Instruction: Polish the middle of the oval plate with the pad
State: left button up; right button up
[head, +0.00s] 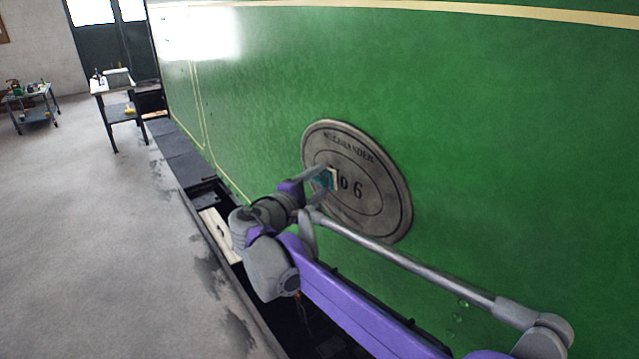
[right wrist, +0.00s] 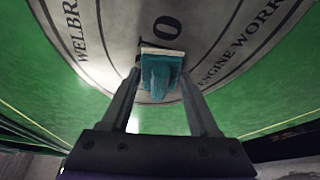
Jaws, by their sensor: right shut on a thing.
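The oval plate (head: 390,213) is grey metal with dark raised lettering and rings, fixed on the green tram side. It also fills the upper part of the right wrist view (right wrist: 108,32). My right gripper (head: 324,180) is in front of the plate, left of its middle in the head view. In the right wrist view my right gripper (right wrist: 162,82) is shut on the pad, a teal block (right wrist: 160,72) with a pale face towards the plate. The pad hides part of the "No 6" lettering. I cannot tell whether its face touches the plate. My left gripper is not in view.
The green tram side (head: 500,130) runs along the right, with cream lines. A dark gap and ledge (head: 180,160) lie along its foot. A small table (head: 112,88) and a low cart (head: 32,92) stand far left. The grey floor (head: 90,230) between is clear.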

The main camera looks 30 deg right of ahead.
jog(key=shift+s+a, duration=0.15)
jog(key=shift+a, duration=1.35)
jog(key=shift+s+a, duration=0.1)
jog(key=shift+a, duration=1.35)
jog(key=shift+s+a, duration=0.1)
jog(key=shift+a, duration=1.4)
